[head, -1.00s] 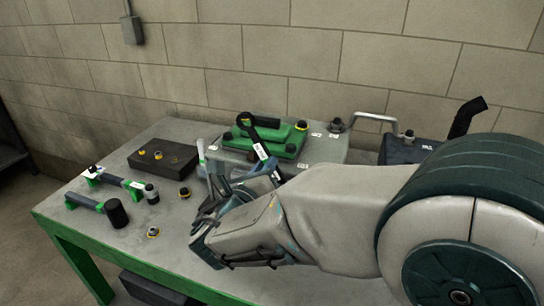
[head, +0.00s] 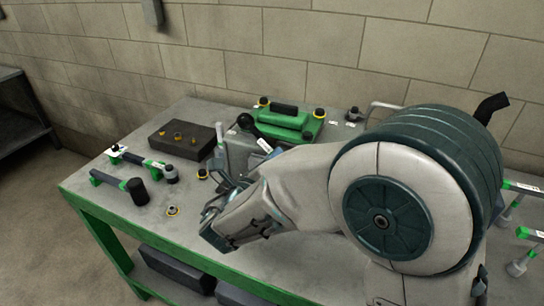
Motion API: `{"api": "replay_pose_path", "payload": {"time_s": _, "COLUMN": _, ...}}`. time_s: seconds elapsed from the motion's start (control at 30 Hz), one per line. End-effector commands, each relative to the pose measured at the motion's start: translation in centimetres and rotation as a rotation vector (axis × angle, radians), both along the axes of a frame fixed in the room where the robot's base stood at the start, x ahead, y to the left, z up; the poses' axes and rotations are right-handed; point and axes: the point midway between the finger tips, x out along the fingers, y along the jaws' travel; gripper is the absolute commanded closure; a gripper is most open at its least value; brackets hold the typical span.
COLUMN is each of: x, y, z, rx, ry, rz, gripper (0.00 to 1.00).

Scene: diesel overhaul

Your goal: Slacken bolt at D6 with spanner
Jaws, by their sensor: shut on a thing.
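The dark spanner (head: 256,134) stands up tilted, its round head at the upper left and a white label on its shaft. Its lower end is hidden behind my arm. My gripper (head: 222,188) is shut on the spanner, though the grip itself is mostly hidden. The spanner's head shows in front of the left end of the green cover (head: 289,124) on a grey block (head: 238,146); I cannot tell whether it touches anything. Bolts with yellow rings sit on the cover, one at the back left (head: 263,102) and one at the right (head: 319,113). The small labels are unreadable, so I cannot tell which bolt is D6.
A dark block with orange-topped pieces (head: 180,139), a black-headed mallet (head: 138,191), another green-and-dark tool (head: 137,159) and loose bolts (head: 171,211) lie on the left of the green-edged bench (head: 95,206). A dark pipe (head: 490,106) rises at the right.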

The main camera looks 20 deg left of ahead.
Motion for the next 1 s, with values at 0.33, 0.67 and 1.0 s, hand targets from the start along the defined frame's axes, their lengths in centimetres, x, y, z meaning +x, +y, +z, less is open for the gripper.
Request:
{"api": "replay_pose_path", "payload": {"time_s": 0.33, "x": -1.7, "y": 0.1, "z": 0.1, "rx": 0.008, "ry": -0.003, "rz": -0.001, "gripper": 1.0}}
{"api": "replay_pose_path", "payload": {"time_s": 0.67, "x": -1.9, "y": -2.0, "z": 1.6, "rx": 0.275, "ry": -0.025, "rz": -0.001, "gripper": 1.0}}
{"api": "replay_pose_path", "payload": {"time_s": 1.0, "x": -1.9, "y": -2.2, "z": 2.0, "rx": 0.31, "ry": -0.026, "rz": 0.0, "gripper": 1.0}}
